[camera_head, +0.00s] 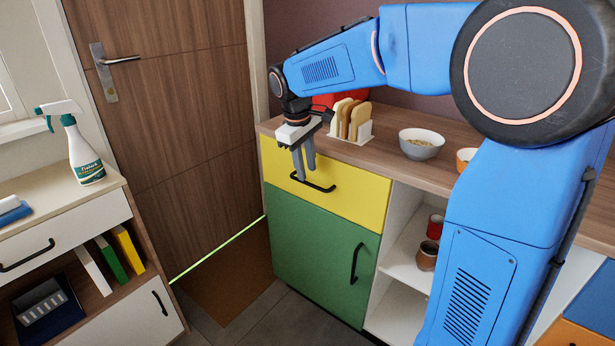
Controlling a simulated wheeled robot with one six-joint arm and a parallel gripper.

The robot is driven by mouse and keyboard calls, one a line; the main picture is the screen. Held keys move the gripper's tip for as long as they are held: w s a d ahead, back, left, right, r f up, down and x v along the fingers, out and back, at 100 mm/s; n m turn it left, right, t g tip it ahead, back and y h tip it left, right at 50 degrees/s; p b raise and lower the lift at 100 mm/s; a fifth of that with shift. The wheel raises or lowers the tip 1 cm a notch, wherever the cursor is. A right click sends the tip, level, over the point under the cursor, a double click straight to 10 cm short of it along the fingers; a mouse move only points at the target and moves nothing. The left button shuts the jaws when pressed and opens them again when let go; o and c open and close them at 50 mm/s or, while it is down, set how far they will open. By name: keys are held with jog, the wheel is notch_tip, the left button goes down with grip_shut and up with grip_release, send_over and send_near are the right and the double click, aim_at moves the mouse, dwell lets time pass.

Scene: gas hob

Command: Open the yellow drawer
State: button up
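The yellow drawer (352,190) is the top front of the counter unit, in the middle of the head view, and looks shut. Its black bar handle (313,183) runs across the front. My gripper (305,178) points down in front of the drawer, with its grey fingers at the left part of the handle. The fingers look slightly apart. I cannot tell whether they touch the handle or are closed on it.
Below is a green cabinet door (315,255) with a black handle. On the counter stand a toast rack (362,132) and a bowl (421,146). Open shelves (400,275) are to the right. A white cabinet (65,235) with a spray bottle (83,150) stands left. Floor between is free.

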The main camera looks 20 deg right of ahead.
aim_at(309, 183)
jog(key=shift+w+d+f, duration=0.1)
jog(key=shift+d+f, duration=0.05)
jog(key=shift+f, duration=0.75)
jog(key=shift+w+d+f, duration=0.1)
jog(key=shift+d+f, duration=0.05)
jog(key=shift+f, duration=0.75)
grip_shut()
